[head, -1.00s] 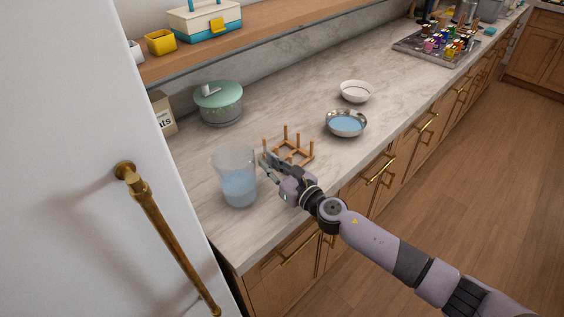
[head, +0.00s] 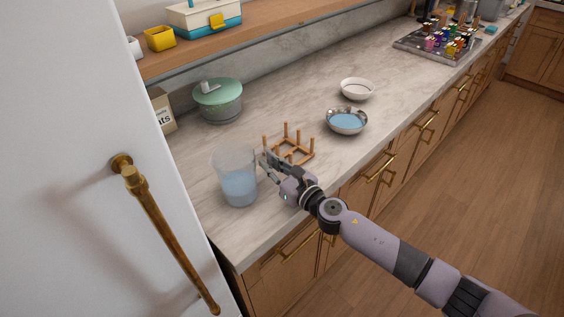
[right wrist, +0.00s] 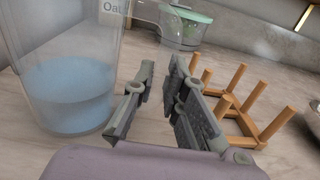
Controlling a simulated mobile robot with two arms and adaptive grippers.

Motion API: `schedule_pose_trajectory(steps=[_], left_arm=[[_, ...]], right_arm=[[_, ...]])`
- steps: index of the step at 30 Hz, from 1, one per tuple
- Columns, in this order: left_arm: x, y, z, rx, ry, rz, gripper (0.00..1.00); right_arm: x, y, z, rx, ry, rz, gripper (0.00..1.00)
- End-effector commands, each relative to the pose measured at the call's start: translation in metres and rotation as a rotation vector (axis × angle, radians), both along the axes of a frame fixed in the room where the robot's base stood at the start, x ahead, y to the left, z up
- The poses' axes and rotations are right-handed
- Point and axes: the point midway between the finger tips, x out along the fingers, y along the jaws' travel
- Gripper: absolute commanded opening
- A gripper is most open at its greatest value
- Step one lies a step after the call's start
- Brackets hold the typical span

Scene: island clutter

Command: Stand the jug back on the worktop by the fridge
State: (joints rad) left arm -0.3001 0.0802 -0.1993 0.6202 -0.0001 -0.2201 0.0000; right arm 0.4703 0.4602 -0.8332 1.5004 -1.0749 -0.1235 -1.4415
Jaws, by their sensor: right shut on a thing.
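The clear jug (head: 236,177) with pale blue liquid stands upright on the worktop (head: 205,198), close beside the white fridge (head: 70,220). Its base appears to rest on the surface. My right gripper (head: 268,162) is at the jug's right side, at the handle. In the right wrist view the jug (right wrist: 65,75) is on the left, and the gripper fingers (right wrist: 165,95) are shut on its clear handle, which is hard to make out between them. My left gripper is not in view.
A wooden peg rack (head: 290,152) stands just right of my gripper. A green-lidded pot (head: 218,102) and an oats box (head: 162,110) are behind the jug. A metal bowl of blue liquid (head: 346,122) and a white bowl (head: 357,89) stand farther right. The worktop's front strip is clear.

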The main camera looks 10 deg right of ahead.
Motion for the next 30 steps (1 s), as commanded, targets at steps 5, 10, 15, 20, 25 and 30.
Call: schedule_pose_trajectory(steps=[5, 10, 15, 20, 25, 30], left_arm=[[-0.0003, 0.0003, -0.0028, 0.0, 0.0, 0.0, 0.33], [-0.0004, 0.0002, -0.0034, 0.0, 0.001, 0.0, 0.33], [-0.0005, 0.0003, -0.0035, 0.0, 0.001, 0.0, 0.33], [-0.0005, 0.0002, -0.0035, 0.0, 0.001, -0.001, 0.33], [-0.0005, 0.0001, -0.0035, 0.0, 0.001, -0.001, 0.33], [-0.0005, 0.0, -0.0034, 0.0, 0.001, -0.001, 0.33]], right_arm=[[0.0, 0.0, -0.0029, 0.0, 0.0, 0.0, 0.0], [-0.0002, 0.0, -0.0042, -0.001, 0.001, 0.0, 0.0], [-0.0005, 0.0001, -0.0052, -0.002, 0.002, 0.001, 0.14], [-0.0004, 0.0001, -0.0048, -0.001, 0.002, 0.001, 0.25], [-0.0002, 0.0, -0.004, -0.001, 0.001, 0.0, 0.36], [0.0, 0.0, -0.0036, 0.0, 0.0, 0.0, 0.36]])
